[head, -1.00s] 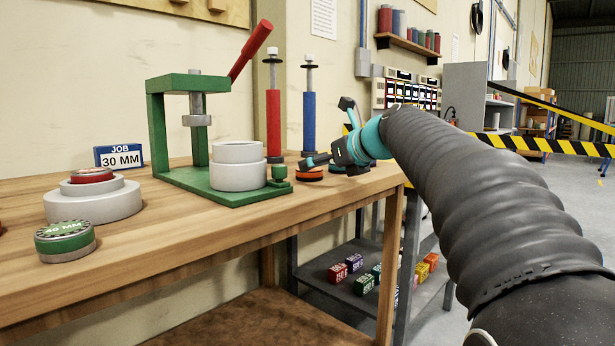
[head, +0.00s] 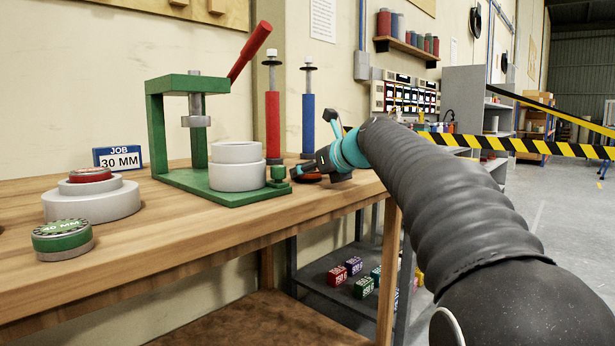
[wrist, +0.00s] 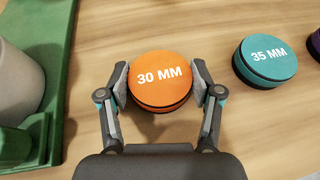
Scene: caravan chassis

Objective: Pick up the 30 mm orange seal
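The orange seal (wrist: 160,78) is a round disc with a dark lower edge, marked "30 MM". It lies flat on the wooden bench in the wrist view. My gripper (wrist: 162,82) is around it, one pad at its left side and one at its right. Both pads appear to touch the rim, with no clear gap. In the head view my gripper (head: 310,172) is low at the bench top, right of the green press, and hides most of the seal (head: 307,179).
A teal "35 MM" seal (wrist: 265,61) lies close on the right, with a purple one (wrist: 315,43) beyond. The green press (head: 160,140) with white rings (head: 238,168) stands just left. Red (head: 272,125) and blue (head: 308,122) upright cylinders stand behind.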

